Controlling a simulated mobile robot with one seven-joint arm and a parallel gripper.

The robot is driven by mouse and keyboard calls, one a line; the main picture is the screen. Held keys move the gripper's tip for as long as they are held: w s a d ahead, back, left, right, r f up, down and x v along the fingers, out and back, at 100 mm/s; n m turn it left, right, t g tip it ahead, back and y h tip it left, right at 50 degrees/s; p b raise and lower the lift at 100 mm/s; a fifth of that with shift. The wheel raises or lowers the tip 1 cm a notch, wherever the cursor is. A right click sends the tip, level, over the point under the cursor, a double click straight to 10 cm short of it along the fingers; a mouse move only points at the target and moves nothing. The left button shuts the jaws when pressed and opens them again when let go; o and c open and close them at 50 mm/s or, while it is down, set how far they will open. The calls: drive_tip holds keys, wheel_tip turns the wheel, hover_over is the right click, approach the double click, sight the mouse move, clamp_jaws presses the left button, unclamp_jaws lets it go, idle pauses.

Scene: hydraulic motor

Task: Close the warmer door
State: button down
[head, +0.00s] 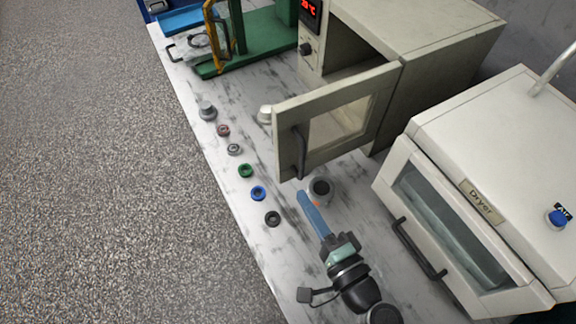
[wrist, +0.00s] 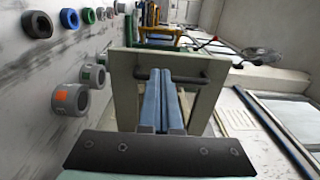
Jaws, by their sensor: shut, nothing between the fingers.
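The warmer (head: 432,42) is a beige cabinet with a red temperature display at the top of the head view. Its door (head: 286,156) stands open, swung out over the table, with a window and a dark bar handle (head: 299,152). My gripper (head: 304,196) has blue fingers, shut and empty, just below the door's lower free corner in the head view. In the wrist view my fingertips (wrist: 161,74) overlap the handle (wrist: 190,76) on the door (wrist: 122,94). I cannot tell whether they touch it.
The dryer (head: 480,190), with its own handle, stands right of my arm. A row of small rings, including a green ring (head: 245,171) and a blue ring (head: 258,193), lies along the table's left edge. A grey ring part (head: 320,188) sits close beside my fingers. A green stand (head: 255,45) is at the back.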

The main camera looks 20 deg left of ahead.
sight(280, 162)
drive_tip(key=p+x, duration=0.1)
drive_tip(key=x, duration=0.6)
drive_tip(key=shift+w+a+p, duration=0.25)
drive_tip(key=shift+p, duration=0.05)
drive_tip(key=shift+w+a, duration=0.1)
